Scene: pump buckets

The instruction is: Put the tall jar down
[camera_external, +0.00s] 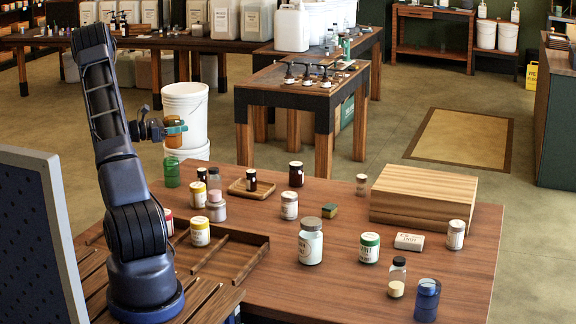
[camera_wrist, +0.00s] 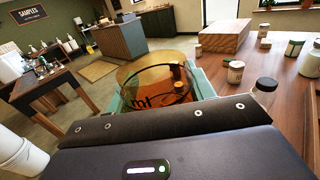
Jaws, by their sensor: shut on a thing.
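The tall jar appears as a see-through amber jar with a yellowish round top in the wrist view (camera_wrist: 160,88). My gripper (camera_wrist: 160,98) is shut on it, with one teal finger on each side. In the external view my gripper (camera_external: 175,129) holds the amber jar (camera_external: 174,119) in the air, above the far left edge of the wooden table (camera_external: 330,200). The jar is clear of the table top. Its lower part is hidden by my gripper in the wrist view.
A green glass jar (camera_external: 171,172) stands below my gripper. A wooden tray (camera_external: 252,190), a divided tray (camera_external: 225,262), a white-labelled jar (camera_external: 311,245) and a wooden box (camera_external: 424,196) are on the table. White buckets (camera_external: 186,103) stand behind. The table has bare patches among several bottles.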

